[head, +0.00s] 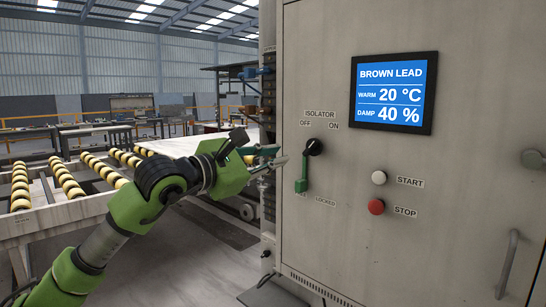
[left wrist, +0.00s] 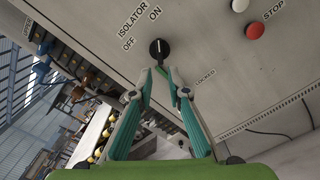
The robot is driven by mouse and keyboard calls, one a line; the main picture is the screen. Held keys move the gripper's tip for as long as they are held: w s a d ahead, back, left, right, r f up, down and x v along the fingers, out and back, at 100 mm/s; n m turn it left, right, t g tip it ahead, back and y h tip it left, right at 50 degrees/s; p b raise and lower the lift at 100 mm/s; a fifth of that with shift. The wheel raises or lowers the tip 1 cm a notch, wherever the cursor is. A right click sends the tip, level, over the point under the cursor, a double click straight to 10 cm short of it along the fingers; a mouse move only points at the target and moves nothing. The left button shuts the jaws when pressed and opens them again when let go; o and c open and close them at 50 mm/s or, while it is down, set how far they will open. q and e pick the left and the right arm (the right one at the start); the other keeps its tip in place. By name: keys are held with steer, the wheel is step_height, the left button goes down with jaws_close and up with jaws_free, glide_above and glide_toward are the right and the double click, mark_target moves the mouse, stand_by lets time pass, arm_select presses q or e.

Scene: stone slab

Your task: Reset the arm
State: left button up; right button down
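The grey cabinet (head: 460,150) carries an isolator switch with a black knob (head: 314,147) and a green handle (head: 302,178) hanging down from it. Labels OFF and ON are above the knob, and LOCKED is below. My left gripper (head: 278,158) comes in from the left, just left of the switch in the head view. In the left wrist view its two teal fingers (left wrist: 164,85) are apart, with the black knob (left wrist: 159,49) beyond the tips. Part of the green handle shows near the tips; I cannot tell whether they touch it. My right gripper is out of view.
A blue screen (head: 392,92) reads BROWN LEAD, 20 °C, 40 %. A white START button (head: 379,178) and a red STOP button (head: 376,207) sit right of the switch. A bar handle (head: 509,262) is at lower right. A roller conveyor (head: 70,185) stands behind my arm.

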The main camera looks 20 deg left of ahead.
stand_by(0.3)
